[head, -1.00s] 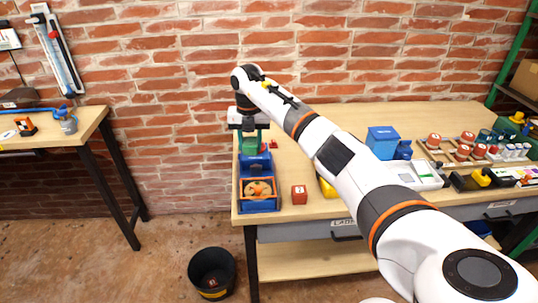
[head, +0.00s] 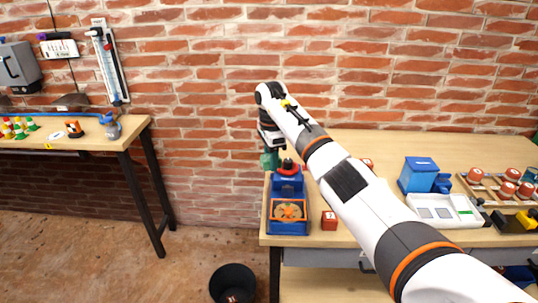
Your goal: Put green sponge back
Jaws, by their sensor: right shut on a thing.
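My right gripper (head: 269,153) is shut on the green sponge (head: 268,162), at the end of the white arm reaching across the workbench. Only a small part of the sponge shows below the fingers. It is at the left end of the bench, just left of the upper part of a blue stand (head: 287,186). I cannot tell whether it touches the stand. My left gripper is not in view.
An orange-topped blue tray (head: 289,211) is at the stand's front. A red block (head: 329,221) sits beside it. A blue box (head: 417,175) and a white tray (head: 445,211) are farther right. A black bucket (head: 232,284) stands on the floor below the bench (head: 385,146).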

